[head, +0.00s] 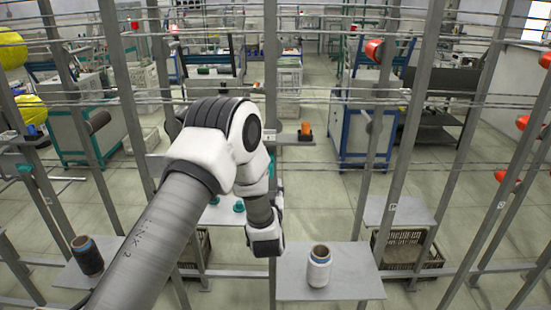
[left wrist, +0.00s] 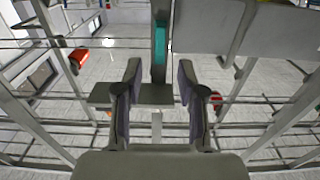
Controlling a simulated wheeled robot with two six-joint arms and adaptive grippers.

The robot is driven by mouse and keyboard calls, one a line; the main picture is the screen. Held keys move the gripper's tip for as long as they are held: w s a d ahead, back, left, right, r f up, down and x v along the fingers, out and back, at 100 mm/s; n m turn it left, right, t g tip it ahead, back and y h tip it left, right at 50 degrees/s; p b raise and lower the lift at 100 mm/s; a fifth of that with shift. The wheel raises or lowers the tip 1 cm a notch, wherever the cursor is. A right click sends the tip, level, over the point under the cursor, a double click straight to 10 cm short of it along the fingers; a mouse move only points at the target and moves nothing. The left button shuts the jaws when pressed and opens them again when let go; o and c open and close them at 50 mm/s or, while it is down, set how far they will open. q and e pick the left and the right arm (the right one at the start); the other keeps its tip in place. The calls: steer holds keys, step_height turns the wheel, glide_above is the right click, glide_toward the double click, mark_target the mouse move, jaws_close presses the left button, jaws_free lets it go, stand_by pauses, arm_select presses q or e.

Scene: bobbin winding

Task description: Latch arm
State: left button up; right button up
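My left arm comes in from the lower left of the head view, bends at a white elbow and reaches down to a white wrist end, beside a white bobbin. The fingers cannot be made out there. In the left wrist view my left gripper (left wrist: 159,68) is open, its two dark-padded fingers apart with nothing held. Beyond the fingers are a grey plate (left wrist: 146,95) and an upright post with a teal strip (left wrist: 160,52); I cannot tell whether either is the latch arm. The white bobbin (head: 319,268) stands upright on a grey shelf plate (head: 355,285). My right gripper is out of view.
Grey posts and thin horizontal rods of the rack cross the view. A dark bobbin (head: 87,256) stands on a left plate. Teal cones (head: 239,206) sit behind my arm. A crate (head: 405,250) is low at right, under an empty plate (head: 400,211). An orange spool (head: 305,130) stands further back.

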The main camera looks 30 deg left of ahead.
arm_select(q)
steer(key=p+x, duration=0.2)
steer(key=x, duration=0.6)
steer(key=shift+p, duration=0.3)
jaws_close()
